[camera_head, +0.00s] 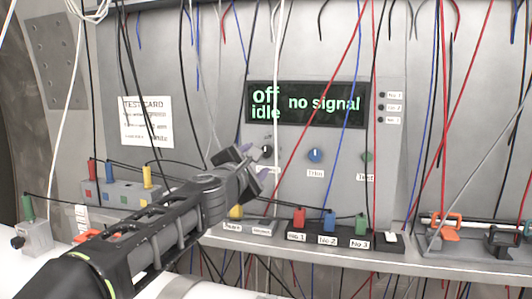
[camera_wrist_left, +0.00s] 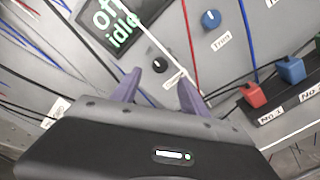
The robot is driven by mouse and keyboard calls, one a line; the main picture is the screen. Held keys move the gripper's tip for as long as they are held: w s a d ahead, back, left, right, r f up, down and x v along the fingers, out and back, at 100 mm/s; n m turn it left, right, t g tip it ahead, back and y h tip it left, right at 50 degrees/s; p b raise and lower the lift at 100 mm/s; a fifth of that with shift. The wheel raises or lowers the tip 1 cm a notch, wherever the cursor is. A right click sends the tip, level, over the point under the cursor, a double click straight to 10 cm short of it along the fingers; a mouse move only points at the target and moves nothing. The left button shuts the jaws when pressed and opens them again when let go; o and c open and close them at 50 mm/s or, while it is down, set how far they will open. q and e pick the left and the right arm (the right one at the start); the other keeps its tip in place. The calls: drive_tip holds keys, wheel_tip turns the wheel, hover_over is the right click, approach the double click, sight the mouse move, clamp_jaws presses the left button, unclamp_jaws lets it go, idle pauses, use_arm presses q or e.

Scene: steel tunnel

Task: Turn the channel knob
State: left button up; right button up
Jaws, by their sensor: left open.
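A small black knob (camera_head: 266,150) sits on the grey panel below the left part of the display; it also shows in the left wrist view (camera_wrist_left: 160,65). The label below it is partly hidden, so I cannot read it as the channel knob for certain. My left gripper (camera_head: 254,160) reaches in from the left, close to the knob. In the left wrist view, its two purple fingers (camera_wrist_left: 158,84) are apart, with the black knob just beyond the gap between the tips. Nothing is held. The display (camera_head: 306,104) reads "off", "idle" and "no signal". My right gripper is not in view.
A blue Trim knob (camera_head: 315,155) and a green Test button (camera_head: 367,156) are to the right. A white cable hangs close beside the black knob, and red and blue cables cross the panel. Red, blue and green plugs (camera_head: 329,221) stand on the ledge below.

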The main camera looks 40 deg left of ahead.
sight(266, 152)
use_arm(q)
drive_tip(key=shift+p+x, duration=0.4)
drive_tip(key=shift+x, duration=3.6)
clamp_jaws()
